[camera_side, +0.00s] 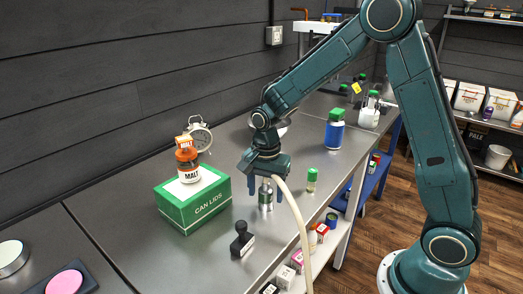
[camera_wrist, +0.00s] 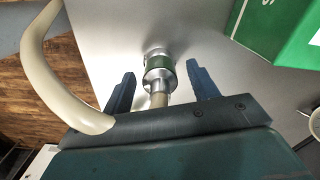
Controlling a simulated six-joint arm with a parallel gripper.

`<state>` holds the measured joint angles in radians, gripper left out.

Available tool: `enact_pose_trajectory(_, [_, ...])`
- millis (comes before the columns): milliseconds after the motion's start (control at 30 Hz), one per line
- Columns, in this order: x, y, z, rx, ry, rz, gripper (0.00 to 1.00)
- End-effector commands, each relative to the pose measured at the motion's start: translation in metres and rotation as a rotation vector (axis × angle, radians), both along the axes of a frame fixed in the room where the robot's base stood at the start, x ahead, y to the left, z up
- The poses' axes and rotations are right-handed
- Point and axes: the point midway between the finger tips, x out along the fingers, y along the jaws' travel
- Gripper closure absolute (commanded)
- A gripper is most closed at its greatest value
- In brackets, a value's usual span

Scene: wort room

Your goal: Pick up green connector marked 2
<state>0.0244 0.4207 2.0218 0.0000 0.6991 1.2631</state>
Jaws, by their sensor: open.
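A silver connector with a green band (camera_side: 266,203) stands on the grey metal bench under my gripper (camera_side: 265,194). In the wrist view the connector (camera_wrist: 158,62) appears between and slightly beyond the two blue fingers of my gripper (camera_wrist: 160,69). The fingers are spread, with gaps on both sides of it. A short tan piece shows at the connector's near end. No number is readable on the connector. A pale hose (camera_side: 296,215) hangs from beside my gripper over the bench's front edge.
A green CAN LIDS box (camera_side: 185,214) with a malt jar (camera_side: 188,172) on top stands left. A black stamp (camera_side: 241,240) is close in front. A green-capped vial (camera_side: 311,182) stands right, and a blue-labelled bottle (camera_side: 335,132) farther back. Small boxes sit below the front edge.

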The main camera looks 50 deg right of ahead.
Motion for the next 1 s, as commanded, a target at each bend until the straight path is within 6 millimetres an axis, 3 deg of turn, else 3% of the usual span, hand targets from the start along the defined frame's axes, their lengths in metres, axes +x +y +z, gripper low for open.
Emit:
enact_pose_trajectory(367, [0.0000, -0.0001, 0.0003, 0.000, 0.000, 0.000, 0.41])
enact_pose_trajectory(400, [0.0000, -0.0001, 0.0003, 0.000, 0.000, 0.000, 0.43])
enact_pose_trajectory(667, [0.0000, -0.0001, 0.0003, 0.000, 0.000, 0.000, 0.93])
enact_pose_trajectory(1000, [0.0005, -0.0001, 0.0026, 0.001, -0.002, 0.000, 0.93])
